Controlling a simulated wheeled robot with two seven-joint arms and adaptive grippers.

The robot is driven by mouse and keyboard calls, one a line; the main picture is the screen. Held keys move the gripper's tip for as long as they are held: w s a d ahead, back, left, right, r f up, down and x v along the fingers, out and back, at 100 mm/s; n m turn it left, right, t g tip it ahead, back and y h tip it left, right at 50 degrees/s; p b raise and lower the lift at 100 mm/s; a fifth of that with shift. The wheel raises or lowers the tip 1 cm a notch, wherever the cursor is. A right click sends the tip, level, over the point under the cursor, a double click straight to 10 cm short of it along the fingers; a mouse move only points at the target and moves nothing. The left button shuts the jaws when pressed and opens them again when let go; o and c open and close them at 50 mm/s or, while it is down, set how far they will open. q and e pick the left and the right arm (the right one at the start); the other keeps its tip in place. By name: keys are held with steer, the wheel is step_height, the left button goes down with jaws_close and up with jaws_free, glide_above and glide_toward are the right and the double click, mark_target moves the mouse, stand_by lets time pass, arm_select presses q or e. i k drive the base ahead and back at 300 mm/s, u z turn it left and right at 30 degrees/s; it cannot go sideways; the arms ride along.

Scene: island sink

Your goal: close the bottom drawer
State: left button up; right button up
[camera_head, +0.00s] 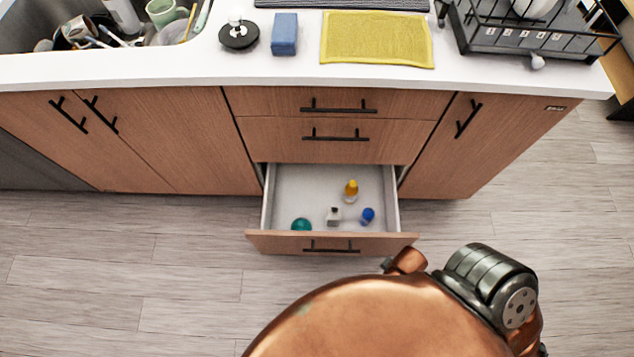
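The bottom drawer (275,193) of the wooden island is pulled open toward me. Its wooden front (270,242) carries a black bar handle (331,247). Inside lie a teal round item (301,224), a small white-grey item (334,216), a blue item (367,216) and a yellow-topped bottle (351,191). The two drawers above it, the middle one (270,140) and the top one (270,102), are shut. My copper-coloured body is just in front of the open drawer, at the bottom of the view. Neither of my grippers shows in this view.
The white counter (180,68) above holds a sink (35,25) with dishes, a blue sponge (284,34), a yellow cloth (376,38) and a black dish rack (520,35). The cabinet doors on both sides are shut. The wood floor (120,270) left of the drawer is clear.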

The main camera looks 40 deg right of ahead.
mark_target(293, 192)
steer(key=u, duration=1.15)
steer(key=k, duration=1.65)
steer(key=z, duration=0.8)
steer(key=i, duration=0.25)
steer(key=z, duration=0.5)
